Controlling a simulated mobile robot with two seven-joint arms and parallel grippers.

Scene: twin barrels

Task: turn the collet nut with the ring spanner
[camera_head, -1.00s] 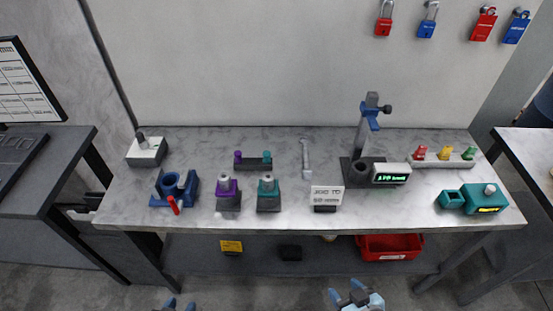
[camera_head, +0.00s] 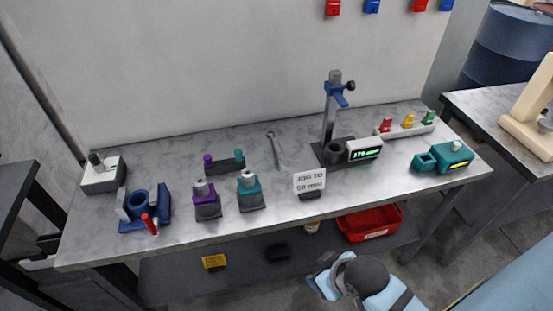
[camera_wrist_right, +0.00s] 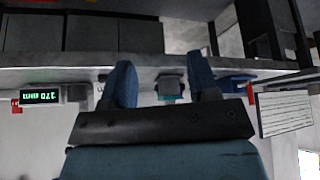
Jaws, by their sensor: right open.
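A grey spanner (camera_head: 276,151) lies on the marble-topped bench, apart from both grippers. To its left, a purple-collared barrel (camera_head: 205,195) and a teal-collared barrel (camera_head: 249,187) stand upright on grey blocks, each with a pale metal top. I cannot tell which part is the collet nut. My right gripper (camera_head: 322,273) is in front of the bench, below its top, and holds nothing. In the right wrist view, its blue fingers (camera_wrist_right: 163,84) are spread, and a grey-and-teal block (camera_wrist_right: 171,86) shows upside down beyond them. My left gripper is out of view.
A stand with a green display (camera_head: 365,150) is right of the spanner, behind a small sign (camera_head: 309,182). A blue holder (camera_head: 146,207) with a red handle is at the left. A red bin (camera_head: 369,222) sits on the lower shelf. The bench's front strip is mostly clear.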

